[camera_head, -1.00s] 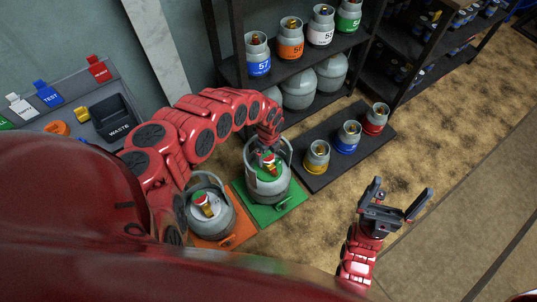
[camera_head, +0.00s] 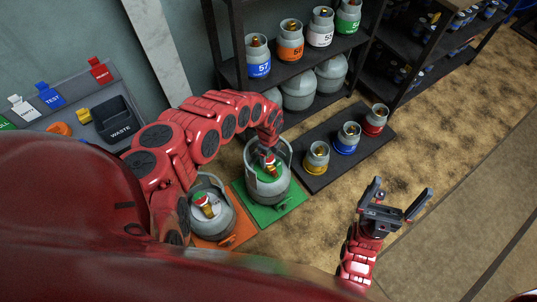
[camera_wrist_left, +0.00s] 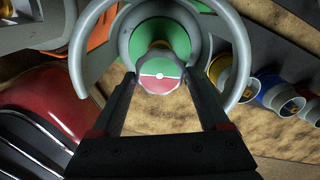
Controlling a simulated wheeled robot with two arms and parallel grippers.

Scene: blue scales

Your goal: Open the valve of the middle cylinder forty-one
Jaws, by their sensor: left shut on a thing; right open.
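A grey gas cylinder with a round handle collar (camera_head: 268,182) stands on a green mat (camera_head: 282,211). Its valve knob is red and green with a white band and fills the middle of the left wrist view (camera_wrist_left: 160,72). My left gripper (camera_head: 268,156) reaches down into the collar. In the wrist view its two fingers (camera_wrist_left: 160,88) lie on either side of the knob, shut on it. No number is readable on this cylinder. My right gripper (camera_head: 393,209) is open and empty over the floor to the right.
A similar cylinder (camera_head: 217,218) stands on an orange mat at the left. Small cylinders with yellow (camera_head: 316,160), blue (camera_head: 347,140) and red (camera_head: 374,121) bases stand on a black platform. A loaded shelf (camera_head: 290,63) is behind. A waste bin (camera_head: 120,120) is far left.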

